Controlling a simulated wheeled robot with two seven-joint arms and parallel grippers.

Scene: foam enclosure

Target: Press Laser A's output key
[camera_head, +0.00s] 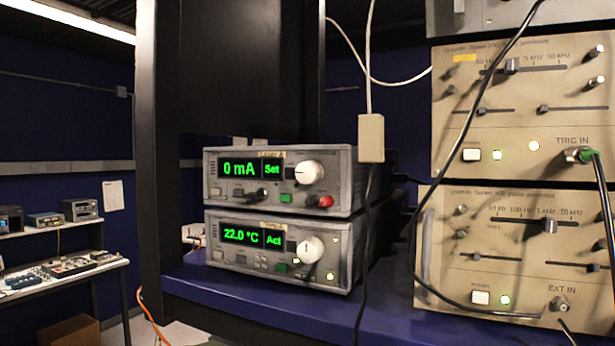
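Two grey instruments are stacked on a blue shelf in the middle of the head view. The upper one (214,205) has a green display (240,169) reading "0 mA" and "Set", a white knob (309,172), a green key (286,198) and a red round part (326,201). The lower one (214,266) has a display (241,235) reading "22.0 °C" and "Act", a white knob (311,249) and a green key (281,268). Neither gripper is in view.
The blue shelf (270,305) has a bare front edge. A white box (371,138) hangs on a cable close to the stack's right side. Beige generators (480,260) with loose black cables stand at right. A dark post (158,150) rises left of the stack.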

